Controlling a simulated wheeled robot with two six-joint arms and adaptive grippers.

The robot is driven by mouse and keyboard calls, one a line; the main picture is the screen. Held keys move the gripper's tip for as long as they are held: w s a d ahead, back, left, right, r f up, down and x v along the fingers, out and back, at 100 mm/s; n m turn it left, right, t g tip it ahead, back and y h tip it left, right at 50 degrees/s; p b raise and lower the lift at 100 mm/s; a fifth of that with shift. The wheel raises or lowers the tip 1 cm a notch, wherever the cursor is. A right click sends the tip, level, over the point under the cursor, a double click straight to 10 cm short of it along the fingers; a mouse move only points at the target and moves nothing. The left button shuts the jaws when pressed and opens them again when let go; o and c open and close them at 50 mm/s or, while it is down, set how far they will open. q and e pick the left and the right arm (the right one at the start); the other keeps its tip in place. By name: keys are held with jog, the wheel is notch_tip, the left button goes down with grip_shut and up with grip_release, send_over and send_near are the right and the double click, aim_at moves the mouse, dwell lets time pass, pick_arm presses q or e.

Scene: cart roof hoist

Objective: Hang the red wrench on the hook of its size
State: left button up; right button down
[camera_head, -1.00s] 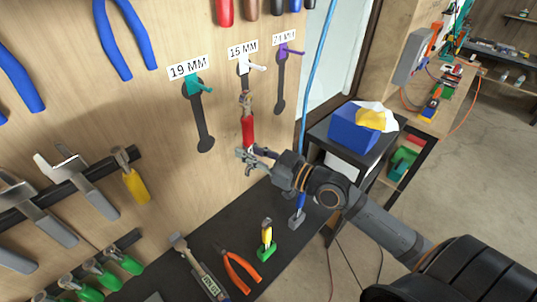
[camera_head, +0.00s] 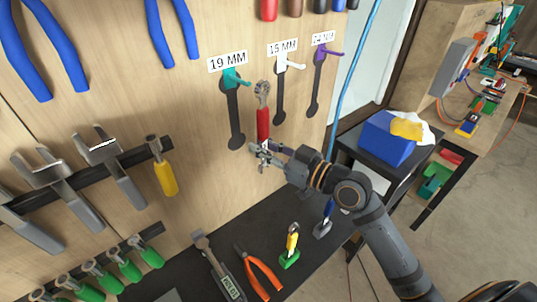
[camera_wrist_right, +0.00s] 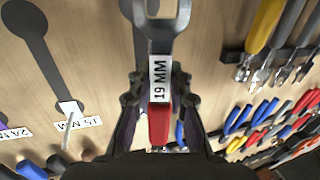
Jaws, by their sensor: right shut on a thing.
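The red wrench (camera_head: 263,125) is upright in front of the board, its grey head up, between the 19 MM and 15 MM outlines. My right gripper (camera_head: 262,157) is shut on its lower part. In the right wrist view the wrench (camera_wrist_right: 160,118) is between the fingers (camera_wrist_right: 160,100) and bears a 19 MM label. The teal hook (camera_head: 235,77) is under the 19 MM sign (camera_head: 228,62), up and left of the wrench head. The white hook (camera_head: 290,64) is under 15 MM. The purple hook (camera_head: 328,53) is under the rightmost sign. My left gripper is out of view.
Dark wrench outlines hang below the hooks. Hammers (camera_head: 115,165) and a yellow-handled tool (camera_head: 163,175) are racked at left. Orange pliers (camera_head: 258,272) and other tools lie on the dark bench (camera_head: 240,222) below. A blue box (camera_head: 387,140) stands at right.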

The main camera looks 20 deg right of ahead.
jog(key=shift+w+a+f+b, duration=0.25)
jog(key=shift+w+a, duration=0.25)
jog(key=shift+w, duration=0.7)
jog(key=shift+w+a+f+b, duration=0.25)
jog(key=shift+w+a, duration=0.25)
jog(key=shift+w, duration=0.7)
jog(key=shift+w+a+f+b, duration=0.15)
jog(key=shift+w+a+b, duration=0.25)
jog(key=shift+w, duration=0.8)
jog(key=shift+a, duration=0.1)
jog(key=c, duration=1.2)
grip_release()
jog(key=shift+o, duration=0.2)
jog(key=shift+s, duration=0.2)
jog(key=shift+v, duration=3.6)
